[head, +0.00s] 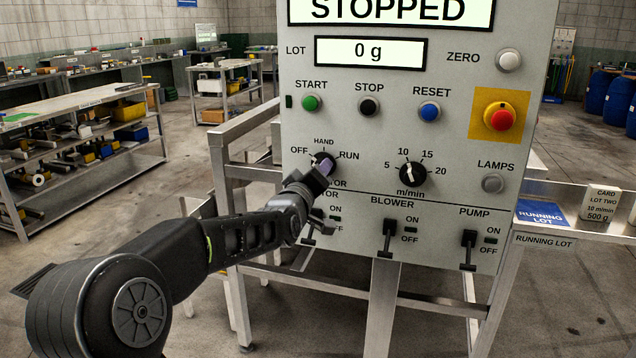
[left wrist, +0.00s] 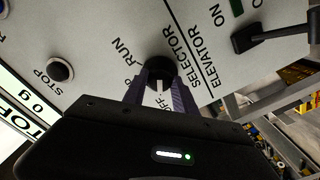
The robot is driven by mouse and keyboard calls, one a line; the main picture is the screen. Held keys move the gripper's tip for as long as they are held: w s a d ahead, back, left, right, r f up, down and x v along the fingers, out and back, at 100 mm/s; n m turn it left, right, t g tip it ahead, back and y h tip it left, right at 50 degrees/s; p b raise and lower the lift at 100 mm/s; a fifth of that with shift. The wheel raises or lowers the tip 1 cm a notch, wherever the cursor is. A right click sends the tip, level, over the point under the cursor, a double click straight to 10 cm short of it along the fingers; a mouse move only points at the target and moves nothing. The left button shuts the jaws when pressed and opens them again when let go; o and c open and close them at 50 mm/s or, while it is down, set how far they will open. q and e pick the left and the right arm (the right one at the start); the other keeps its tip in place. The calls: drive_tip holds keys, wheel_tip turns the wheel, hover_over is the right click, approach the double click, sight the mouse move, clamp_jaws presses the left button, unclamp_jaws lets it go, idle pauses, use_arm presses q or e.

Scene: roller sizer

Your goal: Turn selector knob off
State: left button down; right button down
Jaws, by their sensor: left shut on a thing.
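The selector knob (head: 319,157) is a black knob on the grey control panel, with OFF, HAND and RUN lettered around it. My left gripper (head: 327,166) reaches it from the front and is shut on it, partly hiding it in the head view. In the left wrist view the dark knob (left wrist: 158,68) sits between the two fingers of the left gripper (left wrist: 161,88). A pale mark between the fingers lies towards the partly covered OFF lettering. The HAND lettering is mostly hidden there. My right gripper is not in view.
START (head: 311,102), STOP (head: 369,106) and RESET (head: 429,110) buttons sit above the knob. A speed dial (head: 412,174) is to its right. The blower switch (head: 389,236) and pump switch (head: 468,248) are below. A red emergency button (head: 499,118) is at the right. The display reads STOPPED.

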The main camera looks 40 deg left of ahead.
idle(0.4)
use_arm(q)
drive_tip(key=c, duration=1)
unclamp_jaws()
drive_tip(key=v, duration=0.7)
drive_tip(key=shift+s+d+b, duration=0.15)
drive_tip(key=shift+s+b, duration=0.2)
drive_tip(key=shift+b, duration=0.1)
